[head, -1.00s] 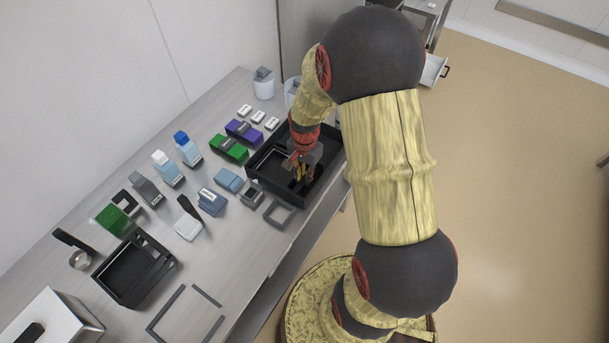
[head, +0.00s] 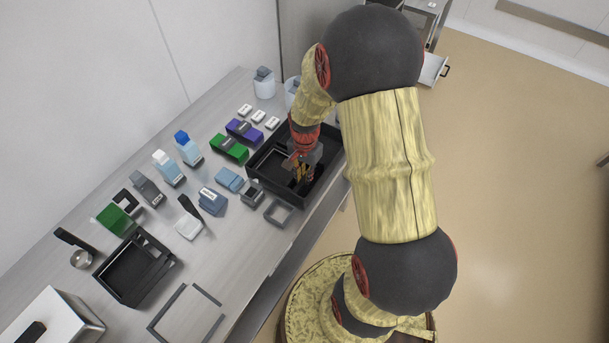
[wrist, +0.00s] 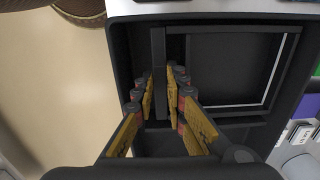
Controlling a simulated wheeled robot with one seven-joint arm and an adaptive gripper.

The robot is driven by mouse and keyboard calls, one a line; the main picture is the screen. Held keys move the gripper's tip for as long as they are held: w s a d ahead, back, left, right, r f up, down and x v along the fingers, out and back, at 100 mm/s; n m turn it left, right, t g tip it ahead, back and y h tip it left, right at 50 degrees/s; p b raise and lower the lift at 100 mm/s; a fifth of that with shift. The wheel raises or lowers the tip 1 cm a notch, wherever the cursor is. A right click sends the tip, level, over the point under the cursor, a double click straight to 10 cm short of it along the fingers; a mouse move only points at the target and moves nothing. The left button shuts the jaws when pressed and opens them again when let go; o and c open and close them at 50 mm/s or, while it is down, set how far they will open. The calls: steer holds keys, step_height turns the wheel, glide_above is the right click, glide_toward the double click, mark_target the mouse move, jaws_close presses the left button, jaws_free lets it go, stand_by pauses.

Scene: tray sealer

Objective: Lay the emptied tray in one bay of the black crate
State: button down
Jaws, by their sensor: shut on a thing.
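The black crate (head: 263,189) stands on the bench at the far right end, under my arm. In the wrist view the crate (wrist: 122,60) fills the middle, with bays to the left and right. My gripper (wrist: 160,88) is inside the crate's outline, its fingers closed on a thin dark upright edge (wrist: 158,60), which looks like a wall of the black tray. The fingers hide part of it, and I cannot tell whether it touches the crate floor. A dark flat panel with a pale border (wrist: 235,68) shows in the right bay. In the head view my gripper (head: 300,175) hides much of the crate's inside.
Green (head: 229,148) and purple (head: 243,131) packs lie left of the crate. Bottles, small blocks and another black tray-like holder (head: 115,285) stand further along the bench. Open floor (head: 520,200) is to the right.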

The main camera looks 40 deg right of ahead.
stand_by(0.4)
steer(key=c, duration=1.7)
jaws_free()
steer(key=shift+c, duration=0.2)
steer(key=shift+c, duration=0.9)
steer(key=shift+c, duration=0.7)
steer(key=shift+r+p, duration=2.95)
steer(key=shift+r, duration=0.6)
